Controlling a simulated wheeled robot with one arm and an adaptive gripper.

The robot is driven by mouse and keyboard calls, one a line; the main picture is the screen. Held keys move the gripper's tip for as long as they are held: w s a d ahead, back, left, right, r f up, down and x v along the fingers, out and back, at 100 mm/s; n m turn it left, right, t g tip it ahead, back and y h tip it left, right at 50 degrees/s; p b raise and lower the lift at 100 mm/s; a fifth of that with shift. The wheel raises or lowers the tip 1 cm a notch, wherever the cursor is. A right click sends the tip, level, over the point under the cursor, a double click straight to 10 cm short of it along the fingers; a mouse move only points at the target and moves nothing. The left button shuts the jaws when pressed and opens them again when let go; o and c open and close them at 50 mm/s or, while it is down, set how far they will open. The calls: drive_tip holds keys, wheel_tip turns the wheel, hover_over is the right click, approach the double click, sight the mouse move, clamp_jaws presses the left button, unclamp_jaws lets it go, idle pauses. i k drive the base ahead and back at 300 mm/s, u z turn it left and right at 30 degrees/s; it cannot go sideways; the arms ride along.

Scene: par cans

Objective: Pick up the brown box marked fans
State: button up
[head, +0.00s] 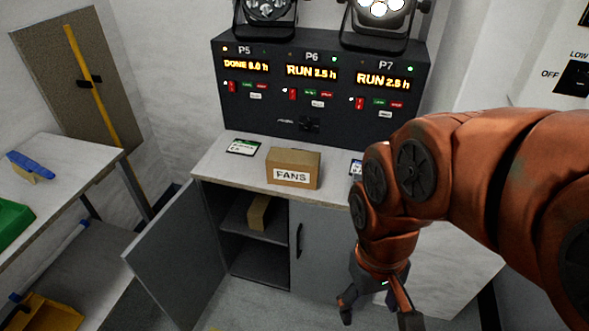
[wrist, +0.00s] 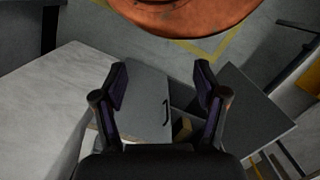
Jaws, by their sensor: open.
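The brown box marked FANS (head: 293,167) sits on top of the light grey counter (head: 223,170), with its white label facing me in the head view. My gripper (head: 376,312) is in front of the counter, lower than its top and to the right of the box. Its fingers are apart with nothing between them, pointing down. In the wrist view my gripper (wrist: 161,88) is open over the cabinet front and floor. I do not make out the FANS box in the wrist view.
The cabinet's left door (head: 176,262) stands open, jutting toward me; a brown item (head: 258,212) lies on its inner shelf. A black panel (head: 318,95) with displays stands behind the box. Cards (head: 243,147) lie beside the box. A side table (head: 75,165) is at left.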

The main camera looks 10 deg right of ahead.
sight(297, 168)
drive_tip(key=k, duration=0.45)
drive_tip(key=z, duration=0.7)
drive_tip(key=i, duration=0.75)
drive_tip(key=u, duration=1.7)
